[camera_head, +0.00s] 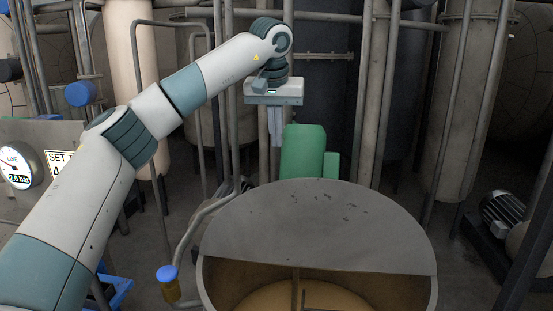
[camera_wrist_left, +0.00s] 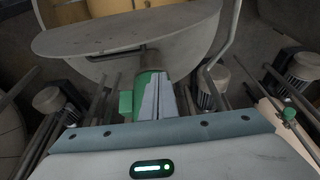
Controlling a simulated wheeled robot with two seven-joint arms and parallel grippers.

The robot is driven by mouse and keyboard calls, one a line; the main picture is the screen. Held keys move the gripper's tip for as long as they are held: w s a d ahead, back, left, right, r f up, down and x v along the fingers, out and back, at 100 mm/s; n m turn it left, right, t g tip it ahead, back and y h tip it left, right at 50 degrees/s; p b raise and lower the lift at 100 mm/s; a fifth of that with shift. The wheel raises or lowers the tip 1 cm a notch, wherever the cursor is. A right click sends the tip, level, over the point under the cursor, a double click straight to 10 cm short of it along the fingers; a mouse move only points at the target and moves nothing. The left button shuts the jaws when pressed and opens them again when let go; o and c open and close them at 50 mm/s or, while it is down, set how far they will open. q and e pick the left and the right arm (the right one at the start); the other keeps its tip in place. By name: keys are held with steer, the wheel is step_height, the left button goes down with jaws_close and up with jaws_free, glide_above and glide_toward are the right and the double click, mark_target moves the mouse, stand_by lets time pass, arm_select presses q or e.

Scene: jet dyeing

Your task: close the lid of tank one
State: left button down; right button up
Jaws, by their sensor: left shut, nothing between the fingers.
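A round tank (camera_head: 205,285) stands at the bottom centre of the head view. A grey half-round plate (camera_head: 320,225), likely its lid or cover, lies over the far half; whether it is hinged cannot be told. The near half is open, showing a brown inside and a thin upright rod. The plate also shows in the left wrist view (camera_wrist_left: 125,30). My left gripper (camera_head: 275,140) is shut and empty, pointing down beyond the plate's far edge and apart from it. Its fingers show in the left wrist view (camera_wrist_left: 157,95). My right gripper is out of view.
A green motor housing (camera_head: 303,152) stands behind the tank, close to the right of my left gripper. A bent pipe (camera_head: 195,225) with a blue cap (camera_head: 167,272) runs along the tank's left. A gauge panel (camera_head: 22,168) is at far left. Large pipes fill the back.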

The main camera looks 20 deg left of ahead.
arm_select(q)
step_height(320, 180, down, 10)
steer(key=p, duration=0.5)
steer(key=shift+s+r, duration=0.25)
steer(key=shift+s, duration=0.05)
steer(key=shift+d, duration=0.1)
stand_by(0.4)
